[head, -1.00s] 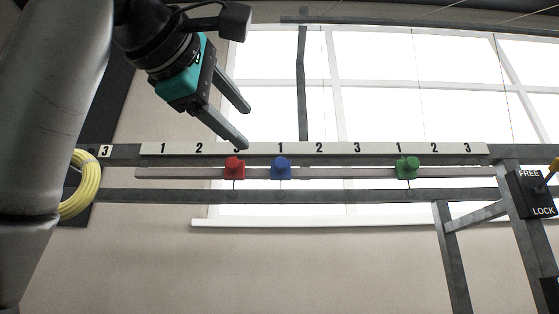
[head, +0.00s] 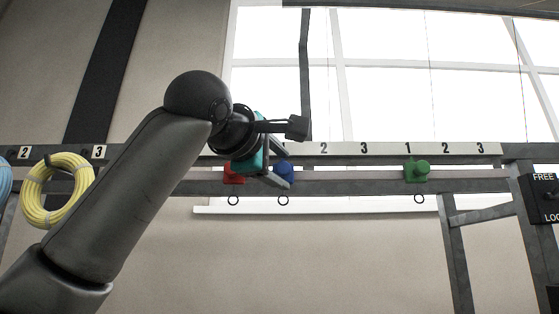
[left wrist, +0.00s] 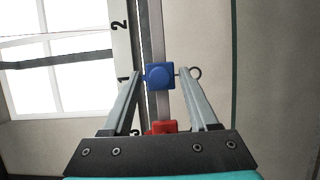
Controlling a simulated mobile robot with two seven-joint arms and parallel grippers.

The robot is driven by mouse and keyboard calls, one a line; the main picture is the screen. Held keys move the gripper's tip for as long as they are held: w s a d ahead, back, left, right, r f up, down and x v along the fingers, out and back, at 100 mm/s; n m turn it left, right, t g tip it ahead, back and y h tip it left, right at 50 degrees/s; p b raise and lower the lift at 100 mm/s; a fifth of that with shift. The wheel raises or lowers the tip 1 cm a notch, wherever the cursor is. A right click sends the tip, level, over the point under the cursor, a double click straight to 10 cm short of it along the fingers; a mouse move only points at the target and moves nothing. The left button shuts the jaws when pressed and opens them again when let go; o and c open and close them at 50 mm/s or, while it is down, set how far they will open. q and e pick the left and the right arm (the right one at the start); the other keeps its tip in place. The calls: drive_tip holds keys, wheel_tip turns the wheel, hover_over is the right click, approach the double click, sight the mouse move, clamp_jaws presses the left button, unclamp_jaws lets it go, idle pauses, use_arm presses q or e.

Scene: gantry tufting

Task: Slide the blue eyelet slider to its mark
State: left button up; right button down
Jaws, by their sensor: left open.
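The blue eyelet slider (head: 285,172) sits on the horizontal rail (head: 350,175), with its ring hanging below. In the left wrist view the blue slider (left wrist: 160,76) lies between the fingertips of my left gripper (left wrist: 162,73), which is open around it; I cannot tell whether either finger touches it. The number 1 (left wrist: 122,79) on the scale strip is level with the slider there, and the 2 (left wrist: 119,25) is farther along. In the head view my left gripper (head: 284,165) partly covers the slider and hides part of the scale. My right gripper is not in view.
The red slider (head: 232,173) is close to the left of the blue one, behind my gripper. The green slider (head: 417,171) is well to the right under another 1. The rail between blue and green is clear. A FREE/LOCK box (head: 541,198) is at the right; yellow coil (head: 33,195) hangs left.

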use_arm(q)
clamp_jaws()
idle(0.5)
drive_tip(key=shift+f, duration=0.1)
idle(0.8)
